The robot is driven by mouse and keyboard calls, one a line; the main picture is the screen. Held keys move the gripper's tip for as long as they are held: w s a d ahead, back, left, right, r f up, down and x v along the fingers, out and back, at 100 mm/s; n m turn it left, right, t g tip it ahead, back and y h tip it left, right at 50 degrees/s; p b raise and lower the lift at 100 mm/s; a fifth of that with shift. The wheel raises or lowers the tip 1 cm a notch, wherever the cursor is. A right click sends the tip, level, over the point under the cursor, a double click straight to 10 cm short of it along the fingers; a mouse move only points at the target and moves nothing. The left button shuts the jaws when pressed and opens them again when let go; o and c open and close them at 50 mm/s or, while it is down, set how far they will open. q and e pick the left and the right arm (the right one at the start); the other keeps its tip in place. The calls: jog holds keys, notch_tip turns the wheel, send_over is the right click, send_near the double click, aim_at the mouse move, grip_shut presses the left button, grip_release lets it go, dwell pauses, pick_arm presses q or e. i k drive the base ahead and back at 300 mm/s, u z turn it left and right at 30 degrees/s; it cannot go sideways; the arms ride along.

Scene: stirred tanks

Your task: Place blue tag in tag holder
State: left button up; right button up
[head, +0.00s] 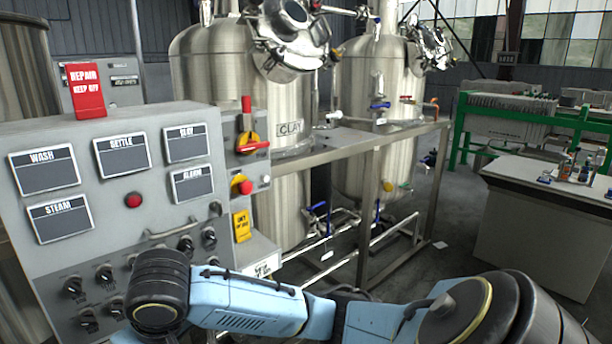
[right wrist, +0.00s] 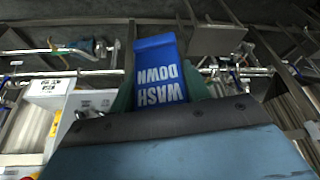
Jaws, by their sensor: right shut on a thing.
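The blue tag (right wrist: 158,68), printed "WASH DOWN", is in my right gripper (right wrist: 160,95), which is shut on it. The lettering is upside down in the right wrist view, and the tag's free end points up and away from the fingers. In the head view neither the blue tag nor my right gripper shows; only blue and black arm links cross the bottom. I cannot pick out the tag holder for certain. A red "REPAIR KEEP OFF" tag (head: 85,90) stands on top of the grey control panel (head: 110,195). My left gripper is not in view.
A yellow tag (head: 241,226) hangs below red and yellow switches on the panel's right side. Steel tanks (head: 225,75) stand behind a metal frame (head: 345,140). A bench (head: 535,200) with small bottles is at the right. Open floor lies between frame and bench.

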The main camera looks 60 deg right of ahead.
aim_at(226, 110)
jog(key=z, duration=0.7)
jog(key=i, duration=0.35)
